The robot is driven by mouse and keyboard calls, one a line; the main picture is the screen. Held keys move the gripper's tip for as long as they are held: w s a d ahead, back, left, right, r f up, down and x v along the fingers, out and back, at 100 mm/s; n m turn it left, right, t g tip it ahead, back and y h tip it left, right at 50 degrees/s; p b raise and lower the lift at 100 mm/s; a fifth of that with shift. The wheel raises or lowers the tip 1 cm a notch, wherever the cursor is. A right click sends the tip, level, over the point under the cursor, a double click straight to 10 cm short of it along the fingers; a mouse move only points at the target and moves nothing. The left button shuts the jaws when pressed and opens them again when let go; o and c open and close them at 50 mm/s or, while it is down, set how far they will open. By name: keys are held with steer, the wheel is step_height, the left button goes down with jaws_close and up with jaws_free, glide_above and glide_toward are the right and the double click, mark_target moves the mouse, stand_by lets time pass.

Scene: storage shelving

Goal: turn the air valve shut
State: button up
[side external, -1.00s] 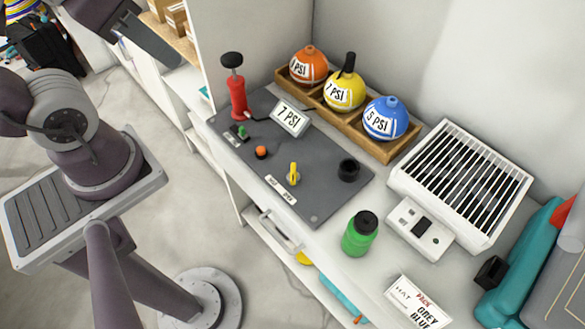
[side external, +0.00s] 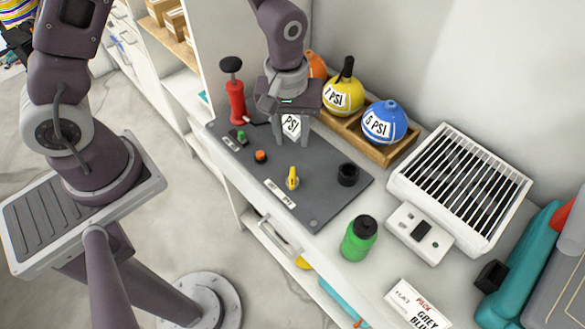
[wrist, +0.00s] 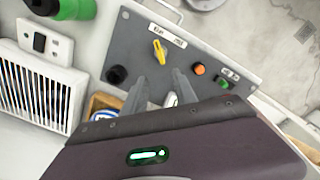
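The air valve, a small yellow lever (side external: 293,178), stands on the dark grey panel (side external: 325,200) behind white labels. It also shows in the wrist view (wrist: 159,50), clear of my fingers. My gripper (side external: 291,141) points down over the back part of the panel, farther from the front edge than the valve. Its two fingers are apart with nothing held between them, as the wrist view (wrist: 158,78) also shows. The pressure display (side external: 291,125) is partly hidden behind the fingers.
A red hand pump (side external: 236,100) stands left of my gripper. The orange ball (side external: 316,65), yellow ball (side external: 343,97) and blue ball (side external: 385,122) sit in a wooden tray (side external: 402,148) behind. A black knob (side external: 348,174), orange button (side external: 261,156) and green bottle (side external: 359,238) flank the valve.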

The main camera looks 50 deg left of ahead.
mark_target(292, 174)
steer(key=shift+n+g, duration=0.3)
steer(key=shift+n, duration=0.2)
steer(key=f, duration=1.1)
steer(key=shift+s+d+f, duration=0.2)
steer(key=shift+d+f, duration=0.1)
jaws_close()
